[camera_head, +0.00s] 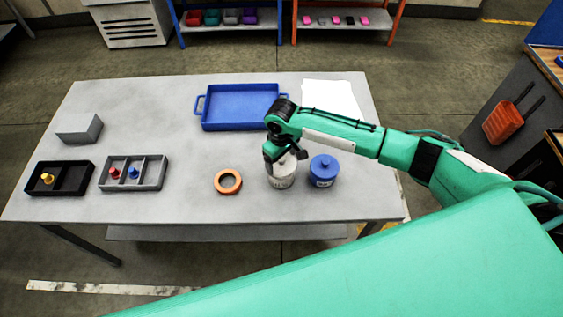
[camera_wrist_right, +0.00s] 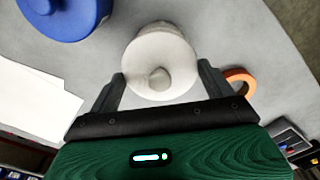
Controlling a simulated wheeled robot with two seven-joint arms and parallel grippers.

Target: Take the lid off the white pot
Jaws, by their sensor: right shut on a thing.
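The white pot (camera_head: 281,181) stands near the table's front edge, right of centre, with its top partly hidden by my right gripper (camera_head: 285,160). In the right wrist view, the round white lid (camera_wrist_right: 165,56) with its central knob (camera_wrist_right: 158,78) sits between the fingers of my right gripper (camera_wrist_right: 163,75). The fingers are on either side of the lid and shut on it. I cannot tell whether the lid is still touching the pot. My left gripper is not in view.
A blue pot (camera_head: 323,173) stands close on the right, an orange ring (camera_head: 228,182) on the left. A blue tray (camera_head: 203,118) and white sheet (camera_head: 330,95) lie behind. The table's middle left is clear.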

